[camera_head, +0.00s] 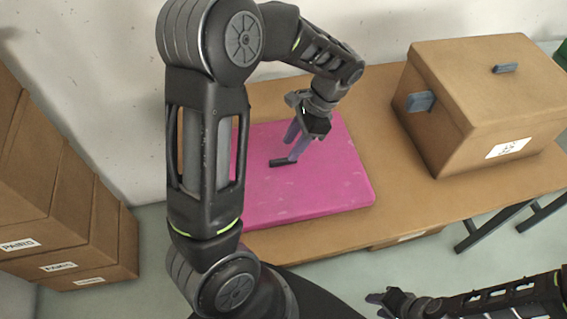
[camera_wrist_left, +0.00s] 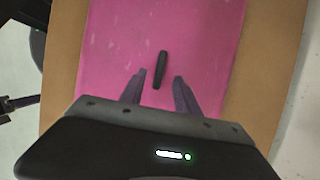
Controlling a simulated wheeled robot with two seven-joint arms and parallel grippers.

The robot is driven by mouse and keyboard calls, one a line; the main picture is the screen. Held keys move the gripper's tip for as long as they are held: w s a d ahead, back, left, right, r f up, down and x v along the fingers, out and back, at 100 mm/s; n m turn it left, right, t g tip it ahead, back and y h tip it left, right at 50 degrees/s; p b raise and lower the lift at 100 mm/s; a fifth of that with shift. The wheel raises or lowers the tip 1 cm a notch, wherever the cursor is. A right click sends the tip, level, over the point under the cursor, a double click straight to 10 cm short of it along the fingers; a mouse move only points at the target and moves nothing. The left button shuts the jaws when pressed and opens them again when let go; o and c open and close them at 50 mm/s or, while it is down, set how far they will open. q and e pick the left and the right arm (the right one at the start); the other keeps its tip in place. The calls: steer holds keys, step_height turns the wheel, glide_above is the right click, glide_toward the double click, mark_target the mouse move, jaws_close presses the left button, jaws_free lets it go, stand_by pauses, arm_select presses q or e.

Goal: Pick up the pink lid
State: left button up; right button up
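The pink lid (camera_head: 330,188) lies flat on the brown table, partly hidden behind my left arm in the head view. It has a small dark handle (camera_head: 283,162) near its middle. My left gripper (camera_head: 293,152) is over the lid with its fingers pointing down close to the handle. In the left wrist view the lid (camera_wrist_left: 205,40) fills the middle, and the handle (camera_wrist_left: 160,70) stands between and just ahead of the two parted fingers (camera_wrist_left: 156,90), with gaps on both sides. My right gripper (camera_head: 385,301) is low at the bottom of the head view, away from the lid; its finger gap is unclear.
A large closed brown box (camera_head: 480,105) with grey-blue handles stands at the right of the table (camera_head: 420,200). Stacked cardboard boxes (camera_head: 60,215) stand on the left. A white wall is behind the table. Bare tabletop shows between the lid and the large box.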

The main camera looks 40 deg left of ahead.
mark_target(284, 159)
arm_select(q)
steer(key=x, duration=0.5)
steer(key=shift+p, duration=0.3)
jaws_close()
stand_by(0.4)
stand_by(0.3)
